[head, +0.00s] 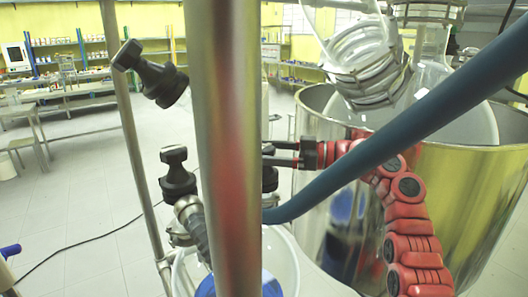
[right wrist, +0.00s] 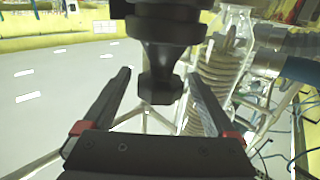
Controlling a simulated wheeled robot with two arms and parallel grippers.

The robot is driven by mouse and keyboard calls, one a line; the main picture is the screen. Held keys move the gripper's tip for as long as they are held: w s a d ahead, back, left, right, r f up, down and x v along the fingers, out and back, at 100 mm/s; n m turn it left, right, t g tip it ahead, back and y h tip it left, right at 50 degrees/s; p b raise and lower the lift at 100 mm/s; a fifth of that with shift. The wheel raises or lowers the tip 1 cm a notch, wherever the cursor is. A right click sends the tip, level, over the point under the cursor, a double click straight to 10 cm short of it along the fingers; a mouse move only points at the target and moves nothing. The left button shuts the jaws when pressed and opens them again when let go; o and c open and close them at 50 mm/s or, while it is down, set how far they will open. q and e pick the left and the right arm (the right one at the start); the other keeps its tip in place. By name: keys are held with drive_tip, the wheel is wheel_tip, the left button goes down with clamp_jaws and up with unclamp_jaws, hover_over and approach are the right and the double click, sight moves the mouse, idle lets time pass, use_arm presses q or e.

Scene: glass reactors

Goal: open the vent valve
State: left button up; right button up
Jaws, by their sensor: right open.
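A black valve handle (right wrist: 160,78) fills the upper middle of the right wrist view, with its narrow end between the two fingers of my right gripper (right wrist: 159,88). The fingers are open, with a gap on each side of it. In the head view my right gripper (head: 282,154) comes in from the right; its fingertips are hidden behind a steel post. Part of a black handle (head: 270,178) shows at the post's right edge. Two more black handles stand left of the post, one tilted at the upper left (head: 150,74), one upright lower down (head: 177,172). Which is the vent valve is not marked.
The thick steel post (head: 222,130) crosses the head view. A blue-grey hose (head: 380,147) runs diagonally in front of my right arm. A large steel vessel (head: 480,190) with glassware stands at right. A white bucket (head: 283,250) is below. Open floor lies left.

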sight(264, 146)
drive_tip(key=shift+r, duration=0.6)
wheel_tip(264, 146, up, 2)
drive_tip(key=shift+r+b, duration=0.25)
drive_tip(key=shift+b, duration=0.2)
drive_tip(key=s+r+b, duration=0.1)
drive_tip(key=s+b, duration=0.1)
drive_tip(key=s, duration=1.4)
drive_tip(key=shift+r, duration=0.1)
